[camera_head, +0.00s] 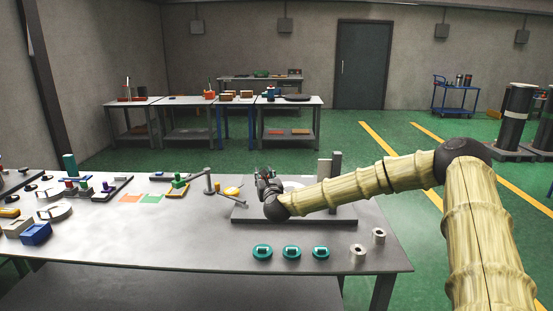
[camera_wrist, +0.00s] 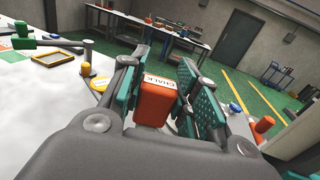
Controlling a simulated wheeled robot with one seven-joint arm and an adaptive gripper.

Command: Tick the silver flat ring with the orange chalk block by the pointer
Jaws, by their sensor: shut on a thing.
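My gripper (camera_head: 265,178) is over the grey slab (camera_head: 338,216) on the near table. In the wrist view my gripper (camera_wrist: 157,72) is shut on the orange chalk block (camera_wrist: 155,102), which carries a white label reading CHALK. A pale, silvery round part (camera_head: 293,185) shows partly behind my gripper in the head view. It may be the silver flat ring, but my gripper and arm hide much of it. A grey post (camera_head: 208,181) with a thin slanting rod, perhaps the pointer, stands left of my gripper. Whether the chalk touches anything is hidden.
Several teal round parts (camera_head: 291,252) and two pale flanged cylinders (camera_head: 358,253) stand along the front edge. Grey upright blocks (camera_head: 336,166) stand behind my arm. The table's front middle is clear.

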